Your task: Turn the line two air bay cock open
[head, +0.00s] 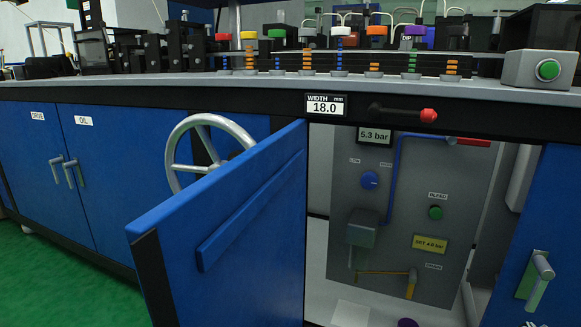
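The air bay is an open cabinet with a grey panel (400,210) inside. A red lever (474,142) lies roughly horizontal at the panel's top right, at the end of a blue pipe (396,175). It looks like the cock; its label is not readable. A pressure display (375,136) reads 5.3 bar. The panel also has a blue knob (370,180), a green button (435,212) and a yellow drain lever (383,273). Neither of my grippers is in view.
The blue bay door (230,235) stands open toward me on the left, partly hiding a grey handwheel (205,150). A red-tipped black handle (405,112) sticks out from the bench edge above the bay. A closed blue door with handle (540,270) is at right.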

